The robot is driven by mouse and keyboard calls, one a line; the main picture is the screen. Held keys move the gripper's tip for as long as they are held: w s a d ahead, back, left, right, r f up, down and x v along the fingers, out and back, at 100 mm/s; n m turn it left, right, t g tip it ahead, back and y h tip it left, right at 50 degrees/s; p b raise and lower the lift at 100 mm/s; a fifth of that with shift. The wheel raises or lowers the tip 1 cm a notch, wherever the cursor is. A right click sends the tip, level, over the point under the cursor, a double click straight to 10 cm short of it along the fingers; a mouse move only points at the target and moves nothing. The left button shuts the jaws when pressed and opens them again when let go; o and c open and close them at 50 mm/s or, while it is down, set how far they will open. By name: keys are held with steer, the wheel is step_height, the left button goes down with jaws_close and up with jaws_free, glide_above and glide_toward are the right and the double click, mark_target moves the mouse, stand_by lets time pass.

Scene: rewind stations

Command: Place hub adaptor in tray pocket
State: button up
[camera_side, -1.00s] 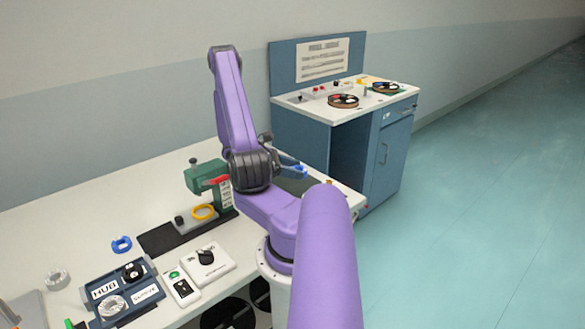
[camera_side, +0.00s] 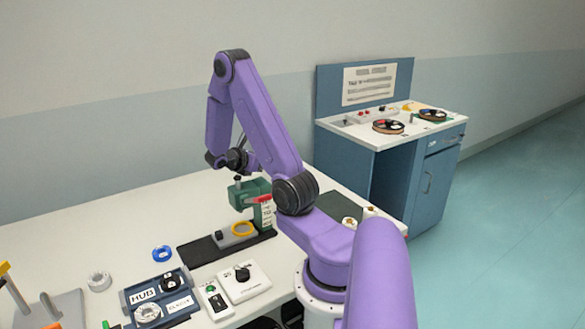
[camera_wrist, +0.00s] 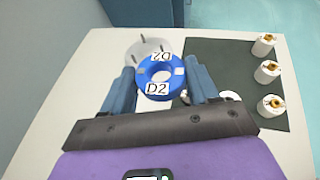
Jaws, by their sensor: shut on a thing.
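My gripper (camera_wrist: 161,76) is shut on a blue ring-shaped hub adaptor (camera_wrist: 145,78) marked D2, one blue finger on each side of it. In the wrist view the adaptor appears above the table, overlapping a pale grey disc (camera_wrist: 140,48) with pins. I cannot tell whether the two touch. The dark blue tray (camera_side: 130,310) is at the lower left in the side view. One pocket bears a HUB label; a black part (camera_side: 170,283) and a pale ring (camera_side: 148,312) lie in the tray. My gripper is hidden or unclear in the side view.
A dark mat (camera_wrist: 225,60) holds several white spools (camera_wrist: 264,45). A blue cabinet (camera_side: 380,165) stands beyond.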

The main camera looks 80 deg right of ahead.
steer(key=w+a+r+n+t, duration=0.2)
steer(key=w+a+n+t, duration=0.35)
steer(key=w+a, duration=0.35)
steer(key=w+a+r+n+t, duration=0.2)
steer(key=w+a+n+t, duration=0.3)
steer(key=w+a+t, duration=0.3)
steer(key=w+a+r+n+t+y, duration=0.1)
steer(key=a+r+n+t+y, duration=0.25)
steer(key=a, duration=0.75)
steer(key=w+a+n+t+y, duration=0.15)
steer(key=a+n+y, duration=0.4)
steer(key=a, duration=0.65)
steer(key=s+d+f+m+g+h, duration=0.5)
steer(key=d+f+m+g+h, duration=0.3)
steer(key=d+m+g+h, duration=0.3)
steer(key=s+a+f+m+g+y, duration=0.1)
steer(key=s+f+m+g+y, duration=0.7)
steer(key=m+g, duration=0.7)
steer(key=a+f+m+y, duration=0.1)
steer(key=a+m+y, duration=0.5)
steer(key=m+y, duration=0.35)
steer(key=m+t+y, duration=1)
steer(key=m+t, duration=0.6)
steer(key=m, duration=0.1)
glide_above(148, 291)
step_height(148, 291, down, 2)
steer(key=shift+w+f, duration=0.1)
steer(key=shift+f, duration=3.45)
